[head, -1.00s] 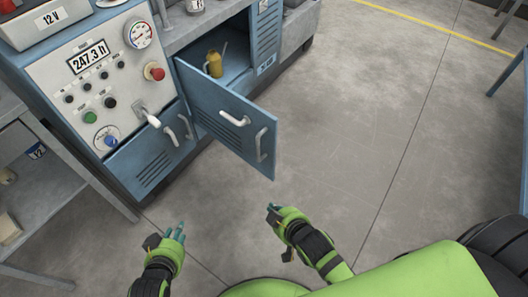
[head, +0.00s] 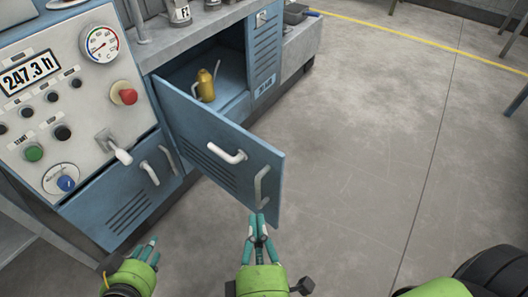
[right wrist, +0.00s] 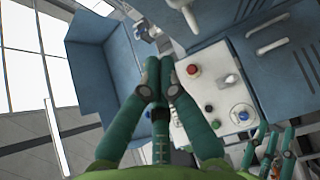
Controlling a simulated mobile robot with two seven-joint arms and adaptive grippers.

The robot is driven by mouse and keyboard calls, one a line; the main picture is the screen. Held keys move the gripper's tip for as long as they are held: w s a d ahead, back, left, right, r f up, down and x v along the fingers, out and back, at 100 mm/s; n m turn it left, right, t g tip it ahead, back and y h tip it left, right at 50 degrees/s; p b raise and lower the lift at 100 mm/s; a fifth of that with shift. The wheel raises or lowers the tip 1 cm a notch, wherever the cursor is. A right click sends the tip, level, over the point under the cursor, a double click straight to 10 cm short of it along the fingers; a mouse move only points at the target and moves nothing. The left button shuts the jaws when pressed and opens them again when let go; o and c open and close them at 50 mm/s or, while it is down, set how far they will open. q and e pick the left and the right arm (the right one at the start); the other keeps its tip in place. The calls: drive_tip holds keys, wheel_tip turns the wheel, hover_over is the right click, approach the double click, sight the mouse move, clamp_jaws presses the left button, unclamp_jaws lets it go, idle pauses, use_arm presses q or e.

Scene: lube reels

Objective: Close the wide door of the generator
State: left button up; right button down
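The generator's blue wide door (head: 205,140) stands open in the head view, swung out from the cabinet, with louvre slots and two pale handles. Behind it, the open compartment (head: 228,75) holds a brass-coloured can (head: 206,86). My right gripper (head: 257,222) is just below the door's outer lower corner, its teal fingers drawn together with nothing visible between them. In the right wrist view the same gripper's fingers (right wrist: 158,75) meet at the tips. My left gripper (head: 140,248) is lower left, fingers spread and empty, in front of the closed louvred door (head: 125,200).
The control panel (head: 70,110), with gauge, red button and lever, is at the left. A grey ledge (head: 200,32) with small containers runs above the compartment. The concrete floor (head: 360,150) right of the door is clear.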

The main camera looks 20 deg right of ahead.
drive_tip(key=w, duration=0.1)
approach(265, 155)
drive_tip(key=w+a, duration=0.2)
drive_tip(key=w, duration=0.2)
drive_tip(key=shift+w+d, duration=0.3)
drive_tip(key=shift+d, duration=0.65)
drive_tip(key=shift+w+d, duration=0.35)
drive_tip(key=shift+d, duration=0.2)
